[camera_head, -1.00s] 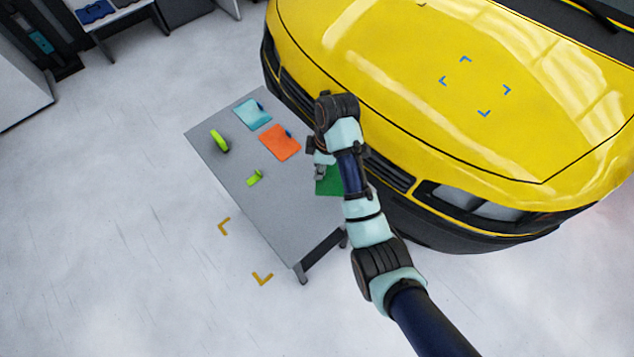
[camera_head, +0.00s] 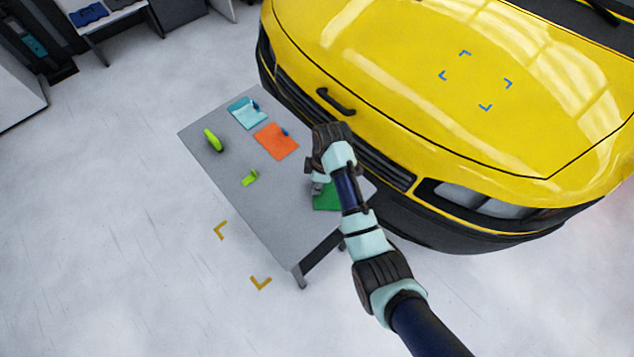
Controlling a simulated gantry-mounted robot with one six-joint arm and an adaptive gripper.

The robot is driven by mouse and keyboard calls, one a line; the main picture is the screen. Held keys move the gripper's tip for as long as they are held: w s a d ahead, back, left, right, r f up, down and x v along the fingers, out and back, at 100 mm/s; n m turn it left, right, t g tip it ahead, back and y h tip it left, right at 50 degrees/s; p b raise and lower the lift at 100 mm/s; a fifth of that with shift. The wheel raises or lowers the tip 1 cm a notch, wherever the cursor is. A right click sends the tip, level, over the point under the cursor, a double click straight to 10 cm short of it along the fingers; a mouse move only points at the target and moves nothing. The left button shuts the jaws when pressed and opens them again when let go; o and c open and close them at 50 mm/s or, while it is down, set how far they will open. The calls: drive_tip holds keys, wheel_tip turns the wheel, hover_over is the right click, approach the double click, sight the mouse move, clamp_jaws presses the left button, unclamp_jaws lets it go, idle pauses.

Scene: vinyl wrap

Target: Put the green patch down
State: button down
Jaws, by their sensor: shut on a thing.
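The green patch (camera_head: 325,199) shows at the right end of the grey table (camera_head: 215,155), partly hidden behind my arm. My gripper (camera_head: 317,187) is at the patch's upper left edge, shut on it. My wrist covers part of the fingers, and I cannot tell whether the patch touches the table top or is just above it.
An orange patch (camera_head: 276,141) and a light blue patch (camera_head: 247,113) lie on the table. A lime tool (camera_head: 213,140) and a small lime piece (camera_head: 249,178) lie there too. The yellow van (camera_head: 400,80) stands close along the table's right side, with blue corner marks (camera_head: 466,54) on its hood.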

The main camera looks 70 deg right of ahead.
sight(323, 188)
drive_tip(key=c, duration=0.9)
unclamp_jaws()
drive_tip(key=shift+f, duration=0.1)
drive_tip(key=r+p, duration=0.1)
drive_tip(key=r, duration=0.3)
drive_tip(key=s+r+p, duration=0.1)
drive_tip(key=r+p, duration=0.1)
drive_tip(key=r, duration=0.2)
drive_tip(key=r+p, duration=0.2)
drive_tip(key=r, duration=0.2)
drive_tip(key=shift+s+d+r, duration=0.1)
drive_tip(key=shift+s+d, duration=0.2)
drive_tip(key=w+a+r+m+t+h, duration=0.1)
drive_tip(key=w+a+r+t+h, duration=0.15)
drive_tip(key=w+a, duration=0.75)
drive_tip(key=a+r+m+t, duration=0.1)
drive_tip(key=a+r+t, duration=0.2)
drive_tip(key=a, duration=0.6)
drive_tip(key=a+r+m+t+y, duration=0.1)
drive_tip(key=a+r+t, duration=0.2)
drive_tip(key=a+r, duration=0.5)
drive_tip(key=s+a+r+m+t+y, duration=0.1)
drive_tip(key=a+r+t, duration=0.2)
drive_tip(key=a, duration=0.8)
wheel_tip(323, 188, up, 2)
drive_tip(key=shift+r, duration=0.15)
